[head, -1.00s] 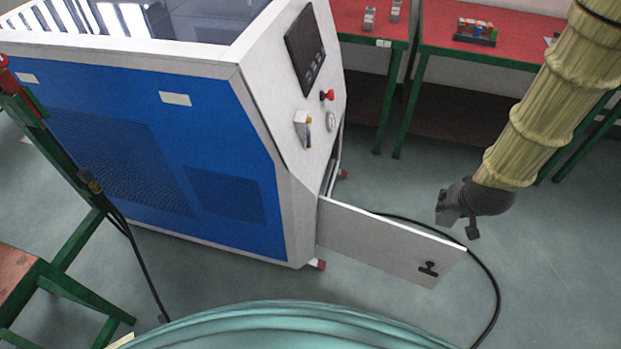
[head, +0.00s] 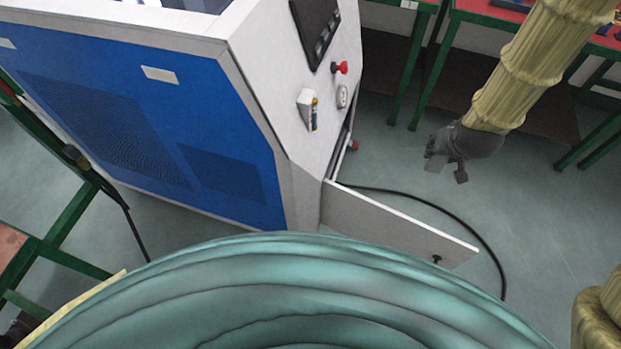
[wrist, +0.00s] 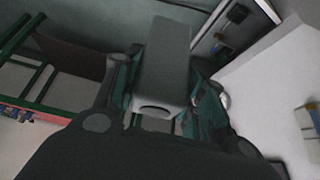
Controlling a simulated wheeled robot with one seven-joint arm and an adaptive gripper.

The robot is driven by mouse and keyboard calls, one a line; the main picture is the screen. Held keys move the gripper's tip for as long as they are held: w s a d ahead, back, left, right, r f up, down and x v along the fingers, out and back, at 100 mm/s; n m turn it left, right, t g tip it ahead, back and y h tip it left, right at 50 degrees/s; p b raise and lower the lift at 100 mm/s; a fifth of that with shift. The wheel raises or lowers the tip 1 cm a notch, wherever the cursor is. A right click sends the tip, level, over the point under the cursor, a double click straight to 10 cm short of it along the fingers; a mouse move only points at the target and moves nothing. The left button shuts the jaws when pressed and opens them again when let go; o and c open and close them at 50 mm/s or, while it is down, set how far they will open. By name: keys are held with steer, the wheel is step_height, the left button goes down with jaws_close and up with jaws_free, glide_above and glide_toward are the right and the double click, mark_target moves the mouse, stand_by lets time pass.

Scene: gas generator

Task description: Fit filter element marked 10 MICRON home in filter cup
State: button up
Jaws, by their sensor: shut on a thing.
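My gripper (head: 446,166), at the end of my yellow-sleeved arm, hangs right of the generator's front panel, above the open white door. In the wrist view my gripper (wrist: 160,115) is shut on a grey, elongated piece (wrist: 165,60) with an oval mark on its near end. No marking is legible, so I cannot tell whether it is the 10 MICRON filter element. I cannot make out the filter cup for certain. A small white bracket with a yellow and blue piece (head: 309,110) is on the front panel, apart from my gripper.
The blue and white generator (head: 215,145) fills the left and centre. Its low white door (head: 395,228) stands open to the right. A black cable (head: 440,207) curves over the floor. Red-topped green benches (head: 495,14) stand behind. Open floor lies right of the door.

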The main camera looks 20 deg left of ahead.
steer(key=w+a+f+n+g+y+b, duration=0.15)
steer(key=a+f+n+b, duration=0.25)
steer(key=a+f+b, duration=0.5)
steer(key=w+a+f+n+y+b, duration=0.25)
steer(key=a+f+b, duration=0.3)
steer(key=f, duration=0.65)
steer(key=w+a+f+n+g+y+b, duration=0.1)
steer(key=w+a+f+n+b, duration=0.1)
steer(key=a+f+n+b, duration=0.55)
steer(key=w+a+f+n+g+b, duration=0.15)
steer(key=w+f+b, duration=0.45)
steer(key=f, duration=0.6)
steer(key=w+f+n+g+b, duration=0.2)
steer(key=w+f+b, duration=0.1)
steer(key=f+b, duration=0.75)
steer(key=w+a+f+b, duration=0.1)
steer(key=a+f+b, duration=0.1)
steer(key=a, duration=1.4)
steer(key=shift+w+f+y+b, duration=0.3)
steer(key=shift+y+b, duration=0.1)
steer(key=shift+b, duration=0.1)
steer(key=shift+f+b, duration=1.05)
steer(key=shift+f, duration=0.8)
steer(key=shift+c, duration=0.4)
steer(key=shift+r, duration=0.1)
steer(key=o, duration=1.2)
steer(key=shift+o, duration=0.2)
